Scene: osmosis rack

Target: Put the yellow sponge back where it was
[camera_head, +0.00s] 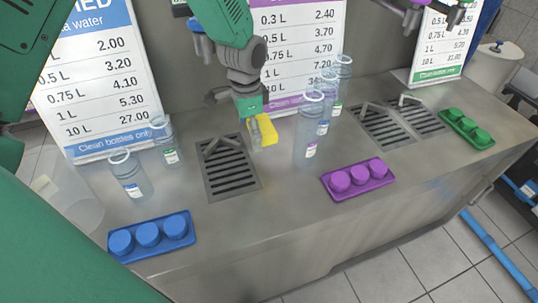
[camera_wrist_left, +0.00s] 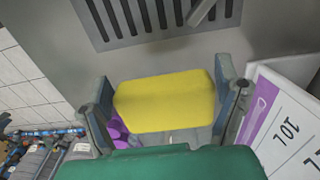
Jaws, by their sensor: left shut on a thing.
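The yellow sponge (camera_head: 266,131) is in my left gripper (camera_head: 257,134), above the metal counter near the left drain grate in the head view. In the left wrist view the sponge (camera_wrist_left: 165,102) lies across between the two fingers of the left gripper (camera_wrist_left: 166,104), which is shut on it. I cannot tell from these views whether the sponge touches the counter.
The left drain grate (camera_head: 229,166) lies beside the gripper. Clear bottles (camera_head: 310,125) stand to its right and others (camera_head: 128,176) to its left. Blue (camera_head: 150,236), purple (camera_head: 358,179) and green (camera_head: 467,127) cap trays line the front. Price signs (camera_head: 100,75) stand behind.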

